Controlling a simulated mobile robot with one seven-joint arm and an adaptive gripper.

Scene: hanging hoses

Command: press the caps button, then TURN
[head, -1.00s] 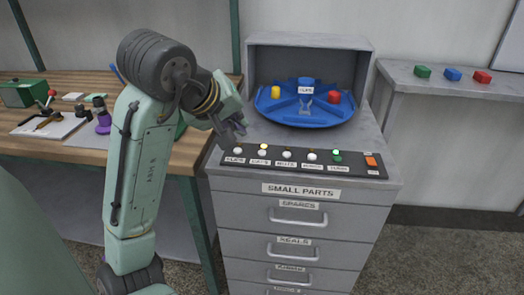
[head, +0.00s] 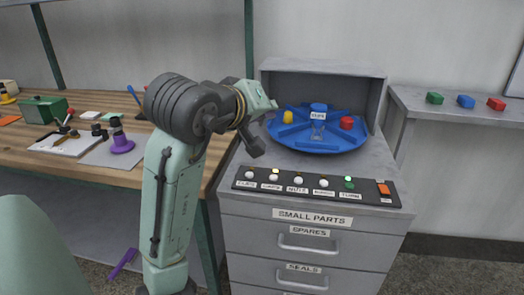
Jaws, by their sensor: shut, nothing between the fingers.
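The button panel (head: 318,191) is a dark strip along the front of the grey cabinet top. My gripper (head: 256,148) is shut and empty. It hangs above and behind the left end of the panel, apart from the buttons. A round blue turntable tray (head: 318,147) with dividers stands behind, holding yellow, blue, red and clear pieces.
An orange switch (head: 384,189) sits at the panel's right end. The grey hood (head: 322,72) stands around the back of the tray. A wooden bench (head: 60,170) with tools is at left. A side shelf (head: 450,107) carries green, blue and red blocks.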

